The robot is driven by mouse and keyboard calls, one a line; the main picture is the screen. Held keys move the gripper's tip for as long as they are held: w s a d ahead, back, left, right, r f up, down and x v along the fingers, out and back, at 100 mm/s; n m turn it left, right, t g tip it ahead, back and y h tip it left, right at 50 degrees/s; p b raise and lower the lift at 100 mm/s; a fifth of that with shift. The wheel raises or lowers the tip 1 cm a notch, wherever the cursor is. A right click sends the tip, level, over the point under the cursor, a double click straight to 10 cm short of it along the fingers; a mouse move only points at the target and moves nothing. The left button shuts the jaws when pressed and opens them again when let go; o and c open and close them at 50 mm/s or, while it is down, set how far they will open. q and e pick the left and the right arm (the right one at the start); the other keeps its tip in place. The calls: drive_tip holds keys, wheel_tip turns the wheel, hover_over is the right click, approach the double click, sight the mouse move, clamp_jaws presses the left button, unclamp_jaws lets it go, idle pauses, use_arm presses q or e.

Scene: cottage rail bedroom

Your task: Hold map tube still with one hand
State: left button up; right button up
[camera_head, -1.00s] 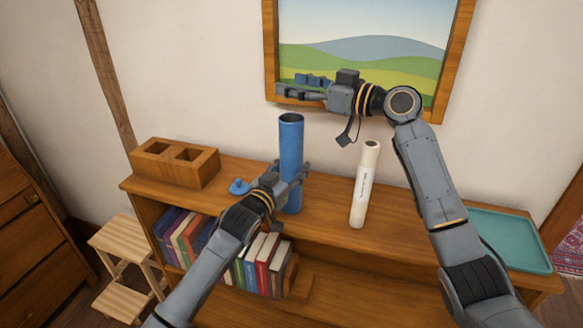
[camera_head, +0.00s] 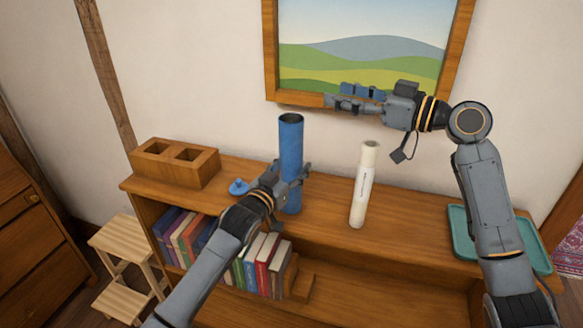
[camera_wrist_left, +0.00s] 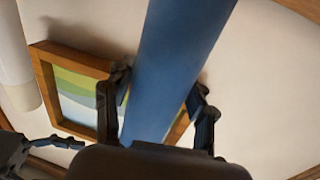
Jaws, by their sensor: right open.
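The blue map tube (camera_head: 290,150) stands upright on the wooden shelf top, its upper end open. My left gripper (camera_head: 290,178) is shut on the lower part of the tube. In the left wrist view the tube (camera_wrist_left: 178,50) runs between the two fingers, which bear on its sides. A blue lid (camera_head: 238,187) with a knob lies on the shelf to the left of the tube. A white rolled map (camera_head: 364,185) stands to the right of the tube. My right gripper (camera_head: 345,97) is open and empty, raised above the roll and pointing left.
A wooden block with two square openings (camera_head: 175,164) sits at the left end of the shelf top (camera_head: 325,205). A teal tray (camera_head: 533,252) lies at the right end, partly behind my right arm. Several books fill the shelf below. A framed landscape picture (camera_head: 365,60) hangs behind.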

use_arm(q)
drive_tip(key=shift+o, duration=1.4)
